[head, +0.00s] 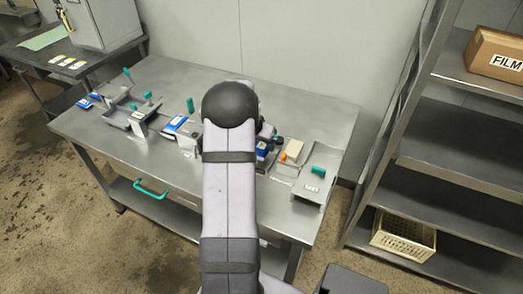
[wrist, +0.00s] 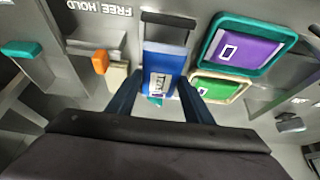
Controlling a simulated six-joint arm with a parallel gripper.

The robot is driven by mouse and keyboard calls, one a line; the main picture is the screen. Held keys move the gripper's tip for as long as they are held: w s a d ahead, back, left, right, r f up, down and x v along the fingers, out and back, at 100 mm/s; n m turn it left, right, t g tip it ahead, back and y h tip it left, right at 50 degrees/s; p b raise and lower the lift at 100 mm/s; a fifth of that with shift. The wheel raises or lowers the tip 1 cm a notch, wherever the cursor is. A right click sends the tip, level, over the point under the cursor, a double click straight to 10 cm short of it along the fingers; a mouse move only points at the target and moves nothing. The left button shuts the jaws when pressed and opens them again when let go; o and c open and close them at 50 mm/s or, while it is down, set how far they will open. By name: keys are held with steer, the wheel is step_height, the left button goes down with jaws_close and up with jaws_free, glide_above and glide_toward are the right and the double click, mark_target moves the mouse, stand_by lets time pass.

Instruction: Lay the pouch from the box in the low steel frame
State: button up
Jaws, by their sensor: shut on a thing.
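My gripper (wrist: 158,98) has its two dark fingers on either side of a blue pouch (wrist: 165,66) with a white label, shut on it. In the head view, a blue pouch (head: 262,150) shows just right of my arm, which hides most of the gripper. A grey open-topped holder with a dark bar (wrist: 168,19) stands right behind the pouch in the wrist view; I cannot tell whether the pouch is clear of it. I cannot tell for sure which grey fixture is the low steel frame.
A purple pouch (wrist: 246,49) lies in a teal-rimmed tray, beside a green pouch (wrist: 216,89) in a cream-rimmed one. An orange piece (wrist: 100,62) and teal knob (wrist: 22,49) stand left. Several fixtures, such as a grey tray (head: 118,117), occupy the steel table (head: 95,138).

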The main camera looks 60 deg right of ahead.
steer(key=shift+f, duration=1.95)
steer(key=shift+f, duration=0.1)
steer(key=o, duration=1.3)
steer(key=shift+a+r, duration=0.2)
steer(key=shift+r, duration=0.4)
steer(key=b+v, duration=0.1)
steer(key=v, duration=1)
steer(key=shift+b, duration=0.3)
